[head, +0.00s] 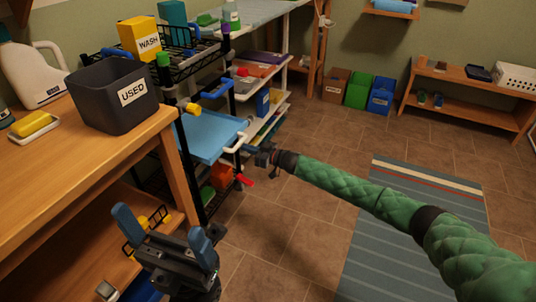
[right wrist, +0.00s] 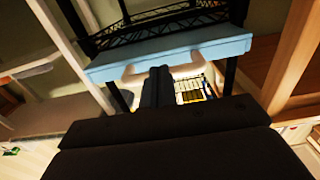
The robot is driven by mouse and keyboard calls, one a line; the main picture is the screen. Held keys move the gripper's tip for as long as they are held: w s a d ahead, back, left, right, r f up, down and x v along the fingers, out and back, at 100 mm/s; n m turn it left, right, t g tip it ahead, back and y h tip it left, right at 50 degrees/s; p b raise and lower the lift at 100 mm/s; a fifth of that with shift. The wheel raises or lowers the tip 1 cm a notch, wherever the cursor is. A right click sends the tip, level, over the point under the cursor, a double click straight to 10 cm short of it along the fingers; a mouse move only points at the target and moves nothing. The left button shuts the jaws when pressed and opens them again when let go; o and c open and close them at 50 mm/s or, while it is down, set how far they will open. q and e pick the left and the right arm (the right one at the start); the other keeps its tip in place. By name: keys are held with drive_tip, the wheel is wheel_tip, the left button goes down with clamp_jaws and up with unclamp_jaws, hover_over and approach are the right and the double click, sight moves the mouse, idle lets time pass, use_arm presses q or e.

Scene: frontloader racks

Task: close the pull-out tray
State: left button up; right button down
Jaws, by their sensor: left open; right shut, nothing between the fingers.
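The light-blue pull-out tray (head: 208,134) sticks out of the black wire rack at a middle level. A white handle (head: 236,143) is on its front edge. My right gripper (head: 248,149) is shut and empty, with its fingertips right at the handle; I cannot tell whether they touch it. In the right wrist view the tray front (right wrist: 180,52) spans the top, and the shut fingers (right wrist: 158,78) point at it between the two arms of the white handle (right wrist: 132,74). My left gripper (head: 162,232) is open and empty at the lower left, in front of the wooden table.
The wooden table (head: 110,145) at left holds a dark bin marked USED (head: 112,95). The rack carries a yellow WASH box (head: 139,38) above the tray. The tiled floor (head: 290,215) to the right is open.

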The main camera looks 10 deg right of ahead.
sight(231, 143)
drive_tip(key=shift+x, duration=2.15)
drive_tip(key=shift+w+a, duration=0.1)
drive_tip(key=shift+a, duration=0.15)
